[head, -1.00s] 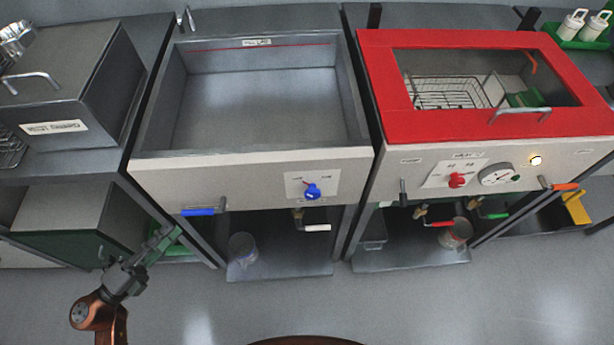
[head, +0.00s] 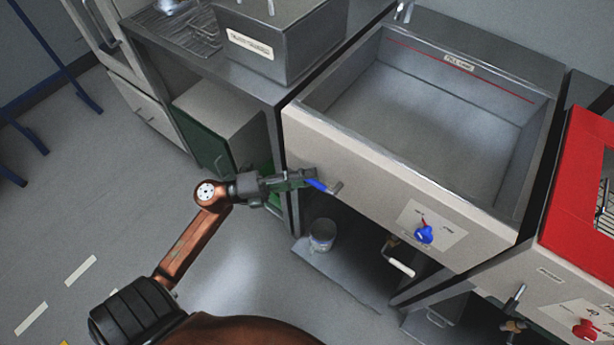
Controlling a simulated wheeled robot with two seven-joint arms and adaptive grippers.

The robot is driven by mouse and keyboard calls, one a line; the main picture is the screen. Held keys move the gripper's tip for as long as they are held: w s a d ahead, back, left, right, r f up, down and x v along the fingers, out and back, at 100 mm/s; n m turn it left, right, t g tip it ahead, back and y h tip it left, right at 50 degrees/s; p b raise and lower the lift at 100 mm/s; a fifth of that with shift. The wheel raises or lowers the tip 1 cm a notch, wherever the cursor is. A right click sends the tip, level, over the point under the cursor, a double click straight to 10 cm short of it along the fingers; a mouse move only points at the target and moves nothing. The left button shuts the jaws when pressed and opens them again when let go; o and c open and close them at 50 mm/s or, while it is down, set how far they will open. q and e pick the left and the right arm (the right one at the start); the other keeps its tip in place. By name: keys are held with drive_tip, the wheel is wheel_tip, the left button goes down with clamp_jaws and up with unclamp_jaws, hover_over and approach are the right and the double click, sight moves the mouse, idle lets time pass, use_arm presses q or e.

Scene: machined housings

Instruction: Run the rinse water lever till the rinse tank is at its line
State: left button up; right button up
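The rinse tank (head: 325,125) is an open grey basin with a pale front panel. A red fill line (head: 500,84) runs along its inside back wall beside a label (head: 459,62). The basin's inside looks plain grey; I cannot make out a water level. The lever with a blue handle (head: 318,186) sticks out at the front panel's left end, its handle pointing left. My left gripper (head: 308,177) is at the handle's outer end, its fingers overlapping it in the view. Whether they are closed on it is hard to see. My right gripper is out of view.
A blue knob (head: 424,235) sits on the front panel. A white-handled drain lever (head: 400,262) and a bucket (head: 321,236) are below. A red-topped tank (head: 585,190) stands at right, a grey box (head: 275,45) on the left counter. Floor at left is open.

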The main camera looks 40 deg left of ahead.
use_arm(q)
clamp_jaws()
idle(0.4)
